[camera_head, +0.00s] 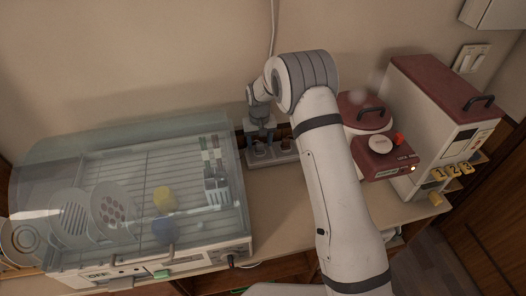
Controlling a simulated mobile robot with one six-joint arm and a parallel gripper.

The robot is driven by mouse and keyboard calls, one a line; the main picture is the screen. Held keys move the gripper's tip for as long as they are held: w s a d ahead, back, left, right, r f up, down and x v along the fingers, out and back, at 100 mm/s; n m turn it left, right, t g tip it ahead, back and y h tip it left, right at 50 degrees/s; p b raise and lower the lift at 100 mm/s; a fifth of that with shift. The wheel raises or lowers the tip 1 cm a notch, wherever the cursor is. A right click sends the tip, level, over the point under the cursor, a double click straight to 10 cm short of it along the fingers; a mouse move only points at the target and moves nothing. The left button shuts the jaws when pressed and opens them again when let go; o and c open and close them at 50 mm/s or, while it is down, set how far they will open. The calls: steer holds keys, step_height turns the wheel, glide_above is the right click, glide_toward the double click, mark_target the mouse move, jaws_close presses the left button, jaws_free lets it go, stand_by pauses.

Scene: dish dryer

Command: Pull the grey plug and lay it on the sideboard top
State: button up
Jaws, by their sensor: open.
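My gripper (261,137) is open and points down over the left end of a pale socket strip (288,158) on the sideboard top (273,205), near the wall. Small plug-like shapes sit in the strip below and beside the fingers. They are too small and dark for me to tell which is the grey plug, or whether the fingers touch one. My arm covers the right part of the strip. The bare sideboard top shows in front of the strip, between the dish dryer and my arm.
A dish dryer (150,258) with a clear lid, plates and cups fills the left. Right of my arm stand a red-lidded cooker (365,112) and a tall cream box with a red top (440,82). A white cable (273,30) hangs down the wall behind my gripper.

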mark_target(260, 143)
step_height(260, 143, down, 2)
steer(key=shift+f+b, duration=0.1)
steer(key=shift+b, duration=0.35)
steer(key=shift+b, duration=0.4)
stand_by(0.8)
jaws_close()
stand_by(0.7)
steer(key=shift+r+p, duration=1.15)
steer(key=shift+r, duration=1.95)
